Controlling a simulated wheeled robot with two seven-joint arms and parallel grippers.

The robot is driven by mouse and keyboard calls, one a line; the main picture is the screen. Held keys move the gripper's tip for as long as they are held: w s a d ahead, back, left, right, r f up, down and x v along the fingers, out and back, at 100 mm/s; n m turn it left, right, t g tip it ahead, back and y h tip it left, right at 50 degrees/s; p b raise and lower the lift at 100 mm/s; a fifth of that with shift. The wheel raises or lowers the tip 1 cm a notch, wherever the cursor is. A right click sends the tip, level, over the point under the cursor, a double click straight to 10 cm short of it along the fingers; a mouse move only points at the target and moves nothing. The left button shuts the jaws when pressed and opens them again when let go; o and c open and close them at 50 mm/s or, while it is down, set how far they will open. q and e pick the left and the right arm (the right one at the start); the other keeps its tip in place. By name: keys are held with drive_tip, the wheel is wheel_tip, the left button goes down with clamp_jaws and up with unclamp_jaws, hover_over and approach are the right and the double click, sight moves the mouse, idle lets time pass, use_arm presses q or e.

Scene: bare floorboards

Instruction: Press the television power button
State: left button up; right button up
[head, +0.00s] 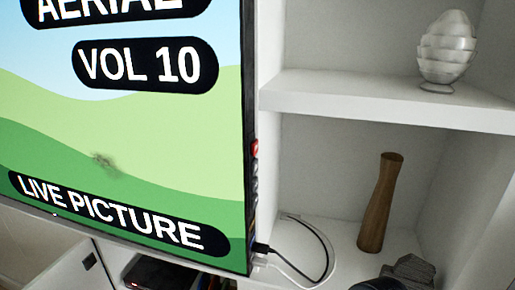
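The television (150,130) fills the left of the head view. Its screen is lit and shows green hills, blue sky and the labels "AERIAL", "VOL 10" and "LIVE PICTURE". A small red button (255,147) sits on its right side edge, with several darker buttons (254,180) below it. The frame does not show which button is the power one by any label.
A white shelf unit (385,101) stands right of the television. It holds a pale egg-shaped ornament (447,50) above and a brown wooden vase (380,205) below. Cables (318,240) run from the television's lower right edge.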

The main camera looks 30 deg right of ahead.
clamp_jaws()
idle(1.5)
